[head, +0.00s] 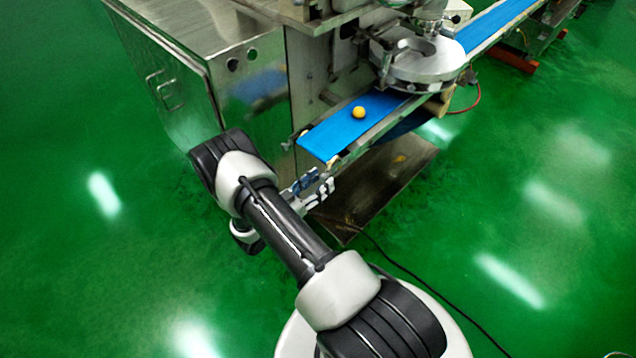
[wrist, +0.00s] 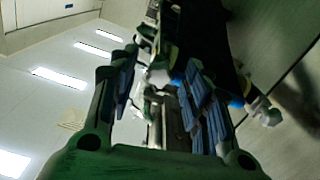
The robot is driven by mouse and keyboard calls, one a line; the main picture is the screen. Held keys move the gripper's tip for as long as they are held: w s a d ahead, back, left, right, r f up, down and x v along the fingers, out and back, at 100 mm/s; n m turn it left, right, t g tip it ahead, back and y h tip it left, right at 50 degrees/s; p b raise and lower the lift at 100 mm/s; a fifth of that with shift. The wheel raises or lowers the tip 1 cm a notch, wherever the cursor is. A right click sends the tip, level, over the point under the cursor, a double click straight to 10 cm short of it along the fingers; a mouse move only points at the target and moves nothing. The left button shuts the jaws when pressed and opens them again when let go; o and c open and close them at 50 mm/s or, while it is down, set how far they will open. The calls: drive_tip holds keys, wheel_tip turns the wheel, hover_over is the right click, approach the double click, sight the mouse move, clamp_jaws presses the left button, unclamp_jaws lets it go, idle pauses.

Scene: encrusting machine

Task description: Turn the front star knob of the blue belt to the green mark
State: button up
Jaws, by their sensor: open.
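The blue belt (head: 335,135) sticks out of the machine toward me, with a yellow ball (head: 358,112) on it. My gripper (head: 318,186) is open, just below and in front of the belt's near end. In the wrist view my gripper (wrist: 160,92) shows two fingers with blue pads, spread apart. Pale and dark machine parts show between and beyond them, apparently under the belt's end. I cannot clearly tell the star knob among these parts. The green mark cannot be made out in either view.
A steel cabinet (head: 180,85) stands left of the belt. A round metal turntable (head: 418,62) sits over the belt farther back. A flat metal plate (head: 375,190) lies low under the belt. A black cable (head: 420,280) runs over the open green floor at right.

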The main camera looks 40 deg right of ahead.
drive_tip(key=shift+a, duration=0.15)
drive_tip(key=a, duration=1.1)
drive_tip(key=shift+s+a, duration=0.35)
drive_tip(key=shift+s, duration=0.1)
drive_tip(key=a+n+p, duration=0.1)
drive_tip(key=a+n, duration=0.1)
drive_tip(key=n, duration=1.6)
drive_tip(key=a+n+p, duration=0.2)
drive_tip(key=n, duration=1.6)
drive_tip(key=d+b, duration=0.1)
drive_tip(key=d, duration=0.4)
drive_tip(key=d+b, duration=0.1)
drive_tip(key=d, duration=0.5)
drive_tip(key=w+d+b, duration=0.1)
drive_tip(key=d, duration=0.5)
drive_tip(key=shift+r, duration=0.2)
